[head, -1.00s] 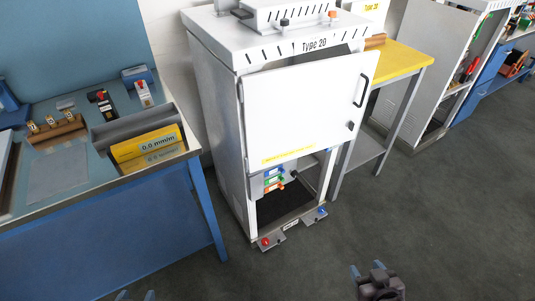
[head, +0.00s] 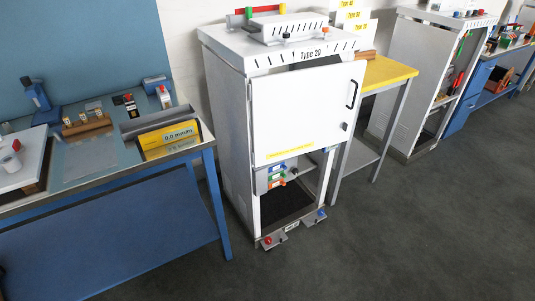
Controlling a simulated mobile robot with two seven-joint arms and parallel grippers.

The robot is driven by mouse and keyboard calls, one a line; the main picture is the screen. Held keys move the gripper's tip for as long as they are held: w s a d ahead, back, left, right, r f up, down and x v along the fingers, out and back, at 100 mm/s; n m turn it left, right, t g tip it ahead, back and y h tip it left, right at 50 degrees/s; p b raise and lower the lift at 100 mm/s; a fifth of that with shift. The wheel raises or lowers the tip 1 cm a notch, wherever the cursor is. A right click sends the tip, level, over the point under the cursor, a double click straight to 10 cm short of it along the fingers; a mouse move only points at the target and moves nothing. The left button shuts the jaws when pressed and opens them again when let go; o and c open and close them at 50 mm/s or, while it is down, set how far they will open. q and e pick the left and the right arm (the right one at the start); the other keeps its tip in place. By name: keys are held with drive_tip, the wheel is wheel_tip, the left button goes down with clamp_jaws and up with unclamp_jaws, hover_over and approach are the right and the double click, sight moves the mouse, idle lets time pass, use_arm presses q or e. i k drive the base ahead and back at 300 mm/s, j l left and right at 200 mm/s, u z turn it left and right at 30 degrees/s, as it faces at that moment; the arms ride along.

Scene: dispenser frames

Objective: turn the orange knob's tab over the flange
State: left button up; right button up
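A white dispenser cabinet (head: 225,130) marked Type 20 stands in the middle of the head view. Its white door (head: 300,112) covers the upper front, with a black handle (head: 351,94) at the right. A small orange part (head: 283,183) shows in the opening below the door, close to blue and green parts. A raised white housing (head: 290,27) sits on the cabinet top, with small knobs beside it. Which part is the orange knob, and how its tab lies against the flange, is too small to tell. Neither gripper shows now.
A blue bench (head: 110,215) with a display box (head: 168,137) stands left. A yellow-topped table (head: 390,70) stands right of the cabinet. Red and blue knobs sit on feet at the cabinet's base. The grey floor (head: 400,240) in front is clear.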

sight(325, 29)
drive_tip(key=i+l+u, duration=0.2)
drive_tip(key=i+l, duration=0.15)
drive_tip(key=l, duration=0.3)
drive_tip(key=i+l+u, duration=0.1)
drive_tip(key=l, duration=0.25)
drive_tip(key=i+l+u, duration=0.15)
drive_tip(key=l, duration=0.25)
drive_tip(key=i+l+u, duration=0.1)
drive_tip(key=i+l, duration=0.15)
drive_tip(key=i+l+u, duration=0.1)
drive_tip(key=l, duration=0.4)
drive_tip(key=i+l+u, duration=0.1)
drive_tip(key=l, duration=0.3)
